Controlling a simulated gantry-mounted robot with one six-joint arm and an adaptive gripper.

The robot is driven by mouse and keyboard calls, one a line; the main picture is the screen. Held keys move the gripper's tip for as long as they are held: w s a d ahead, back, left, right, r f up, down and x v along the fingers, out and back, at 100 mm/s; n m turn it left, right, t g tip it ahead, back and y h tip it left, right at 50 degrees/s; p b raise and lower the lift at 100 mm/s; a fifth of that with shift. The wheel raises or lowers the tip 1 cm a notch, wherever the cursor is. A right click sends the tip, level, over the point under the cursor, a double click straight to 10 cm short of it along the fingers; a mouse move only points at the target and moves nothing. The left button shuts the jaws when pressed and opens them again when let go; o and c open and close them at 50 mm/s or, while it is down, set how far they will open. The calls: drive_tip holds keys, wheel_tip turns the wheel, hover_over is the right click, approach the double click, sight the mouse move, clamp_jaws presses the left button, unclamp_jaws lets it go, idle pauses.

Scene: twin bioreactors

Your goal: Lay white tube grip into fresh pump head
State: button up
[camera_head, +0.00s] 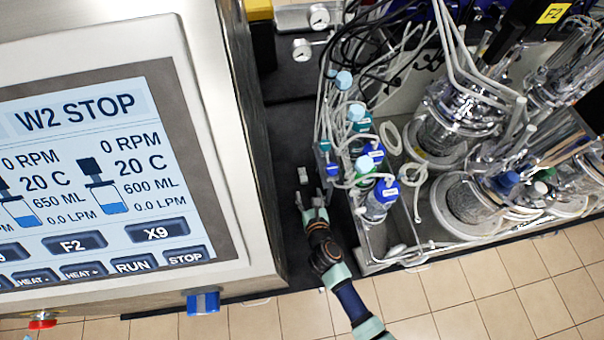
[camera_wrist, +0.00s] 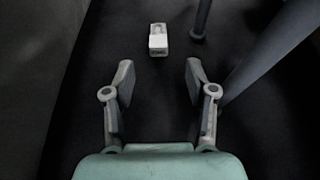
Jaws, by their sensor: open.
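A small white block (camera_head: 303,175), which may be the white tube grip, lies on the dark surface between the control cabinet and the bottle tray. In the wrist view the white block (camera_wrist: 158,40) is ahead of the fingertips, near the middle, with a paler grey part at its far end. My gripper (camera_head: 311,198) is just in front of it. In the wrist view my gripper (camera_wrist: 157,80) has its fingers spread wide, with nothing between them. The block is apart from both fingers. I cannot make out the fresh pump head in either view.
The steel cabinet with its screen (camera_head: 110,170) stands close on the left. On the right, a tray (camera_head: 400,258) holds several capped bottles, loose tubing and glass vessels (camera_head: 465,200). Black cables (camera_head: 375,50) hang at the back. In the wrist view, dark upright shapes (camera_wrist: 275,55) stand at right.

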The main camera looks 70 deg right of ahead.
sight(304, 181)
drive_tip(key=shift+x, duration=0.85)
drive_tip(key=shift+w+d+f+b, duration=0.1)
drive_tip(key=shift+w+d+b, duration=0.15)
drive_tip(key=shift+d+b, duration=0.05)
drive_tip(key=b+x, duration=0.1)
drive_tip(key=x, duration=0.3)
drive_tip(key=shift+w+d, duration=0.15)
clamp_jaws()
